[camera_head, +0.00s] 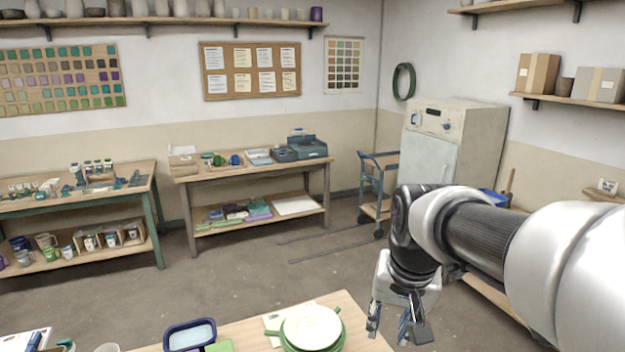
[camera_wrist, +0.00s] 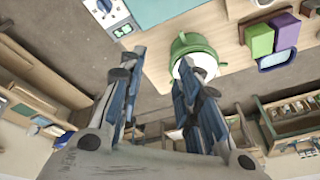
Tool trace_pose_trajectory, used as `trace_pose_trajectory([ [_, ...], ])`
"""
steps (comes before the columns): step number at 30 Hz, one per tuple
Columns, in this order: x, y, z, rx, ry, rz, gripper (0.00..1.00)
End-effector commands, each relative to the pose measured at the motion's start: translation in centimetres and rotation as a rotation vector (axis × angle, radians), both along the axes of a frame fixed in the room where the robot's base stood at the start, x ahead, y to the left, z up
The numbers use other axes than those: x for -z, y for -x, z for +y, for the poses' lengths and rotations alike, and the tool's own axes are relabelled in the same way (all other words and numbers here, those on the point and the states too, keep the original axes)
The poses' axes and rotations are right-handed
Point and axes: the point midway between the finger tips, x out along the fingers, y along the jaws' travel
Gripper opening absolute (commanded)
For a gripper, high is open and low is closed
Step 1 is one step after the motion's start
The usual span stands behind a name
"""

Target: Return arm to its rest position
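My gripper (camera_head: 394,328) hangs down at the end of my arm in the right half of the head view. It is above the floor, just right of the near table's right edge. In the wrist view my gripper (camera_wrist: 159,62) shows two fingers set apart with nothing between them. Past the right fingertip in that view is a green-rimmed white-topped bucket (camera_wrist: 196,58). It also shows in the head view (camera_head: 312,328), standing on the near table (camera_head: 362,338) left of my gripper. The gripper appears clear of both.
On the near table a blue tray (camera_head: 190,335) stands left of the bucket. A blue cart (camera_head: 372,190) and a pale cabinet (camera_head: 446,145) stand behind my arm. Workbenches with cups (camera_head: 60,200) and small equipment (camera_head: 250,165) line the back. The middle floor (camera_head: 235,280) is clear.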

Motion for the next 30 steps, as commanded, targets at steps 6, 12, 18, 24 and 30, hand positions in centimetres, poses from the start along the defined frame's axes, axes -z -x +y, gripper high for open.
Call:
trace_pose_trajectory([
  [6,0.2,0.7,0.8,-0.031,-0.003,0.006,0.31],
  [12,-0.4,5.3,0.3,-0.079,0.016,-0.025,0.31],
  [18,0.6,13.3,-0.5,-0.168,0.057,-0.077,0.31],
  [24,2.9,18.6,-1.0,-0.233,0.091,-0.113,0.31],
  [30,3.8,20.0,-1.1,-0.255,0.102,-0.122,0.31],
])
